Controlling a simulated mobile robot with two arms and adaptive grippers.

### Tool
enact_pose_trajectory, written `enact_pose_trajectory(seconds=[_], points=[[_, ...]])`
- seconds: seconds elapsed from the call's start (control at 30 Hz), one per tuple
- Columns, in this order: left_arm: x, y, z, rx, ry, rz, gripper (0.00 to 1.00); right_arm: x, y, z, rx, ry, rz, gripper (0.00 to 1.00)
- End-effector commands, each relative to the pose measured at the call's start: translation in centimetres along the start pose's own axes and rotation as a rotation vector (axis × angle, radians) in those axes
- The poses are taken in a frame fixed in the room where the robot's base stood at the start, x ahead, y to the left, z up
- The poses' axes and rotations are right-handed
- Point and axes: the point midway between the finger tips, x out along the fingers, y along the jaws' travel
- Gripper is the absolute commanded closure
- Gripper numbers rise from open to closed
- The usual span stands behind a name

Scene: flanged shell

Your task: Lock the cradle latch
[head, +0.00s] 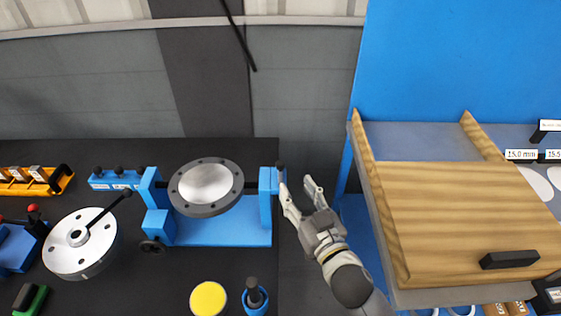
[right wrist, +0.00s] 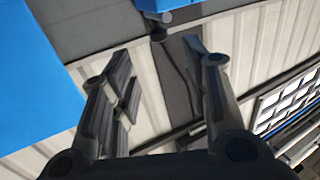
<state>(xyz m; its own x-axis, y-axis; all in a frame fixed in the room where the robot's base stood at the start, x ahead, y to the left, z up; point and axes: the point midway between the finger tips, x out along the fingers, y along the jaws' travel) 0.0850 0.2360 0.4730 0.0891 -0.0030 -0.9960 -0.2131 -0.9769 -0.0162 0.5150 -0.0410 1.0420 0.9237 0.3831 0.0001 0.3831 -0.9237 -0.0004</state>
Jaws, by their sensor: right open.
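The blue cradle (head: 222,232) stands on the dark table, with the grey flanged shell (head: 206,184) held between its two upright posts. The shell's round face is turned up. A small dark pin (head: 281,168) stands at the top of the right post, and a black knob (head: 152,246) sits low on the left side. I cannot tell which is the latch. My right gripper (head: 301,187) is open and empty, just right of the right post. Its spread fingers fill the right wrist view (right wrist: 158,85), where a dark rounded piece (right wrist: 157,29) shows beyond them. My left gripper is out of view.
A white disc with a black handle (head: 80,241) lies left of the cradle. A yellow-topped round item (head: 208,298) and a blue holder (head: 255,300) stand in front. A sloped wooden board (head: 455,215) stands right of my right arm.

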Motion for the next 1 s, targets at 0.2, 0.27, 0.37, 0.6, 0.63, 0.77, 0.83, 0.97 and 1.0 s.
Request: enact_pose_trajectory(seconds=[0.2, 0.27, 0.37, 0.6, 0.63, 0.77, 0.83, 0.97, 1.0], points=[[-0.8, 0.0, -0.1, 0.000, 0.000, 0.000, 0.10, 2.4, 0.0, -0.4, -0.001, 0.003, 0.000, 0.57], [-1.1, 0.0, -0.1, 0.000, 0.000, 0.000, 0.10, 3.4, 0.0, -0.4, -0.002, 0.003, 0.000, 0.57], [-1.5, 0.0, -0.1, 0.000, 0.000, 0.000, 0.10, 5.1, 0.0, -0.4, 0.000, 0.002, 0.000, 0.57], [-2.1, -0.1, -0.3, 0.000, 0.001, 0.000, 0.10, 8.7, 0.0, -0.2, -0.002, 0.001, 0.000, 0.57], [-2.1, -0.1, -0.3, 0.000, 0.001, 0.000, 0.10, 9.0, 0.0, -0.1, -0.001, 0.001, 0.001, 0.57], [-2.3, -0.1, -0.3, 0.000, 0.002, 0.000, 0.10, 10.1, 0.0, -0.1, 0.000, 0.000, 0.001, 0.57], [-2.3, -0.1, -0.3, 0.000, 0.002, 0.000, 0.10, 10.4, 0.0, -0.1, -0.001, 0.001, 0.000, 0.57], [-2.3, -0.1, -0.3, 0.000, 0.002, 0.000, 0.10, 10.7, 0.0, 0.0, -0.001, 0.000, 0.000, 0.57], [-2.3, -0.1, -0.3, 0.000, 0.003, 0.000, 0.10, 10.7, 0.0, 0.0, -0.001, 0.000, 0.000, 0.57]])
